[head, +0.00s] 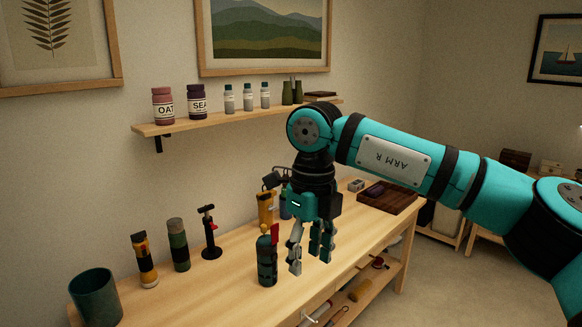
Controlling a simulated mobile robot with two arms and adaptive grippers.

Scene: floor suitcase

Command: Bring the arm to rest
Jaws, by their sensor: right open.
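My right arm, teal with black bands and marked "ARM R", comes in from the right. Its right gripper (311,249) points down over the workbench (226,279). The gripper is open, and I see nothing between its fingers. A dark teal bottle-like item with a red part (267,262) stands just left of the fingers. I cannot tell whether they touch in depth. My left gripper is not in the picture.
On the bench stand a dark green cup (95,298), a yellow-black flashlight (145,262), a green-black cylinder (178,246) and a small pump (209,235). A dark wooden tray (400,200) lies at the far end. A wall shelf (200,124) holds jars and bottles behind the arm.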

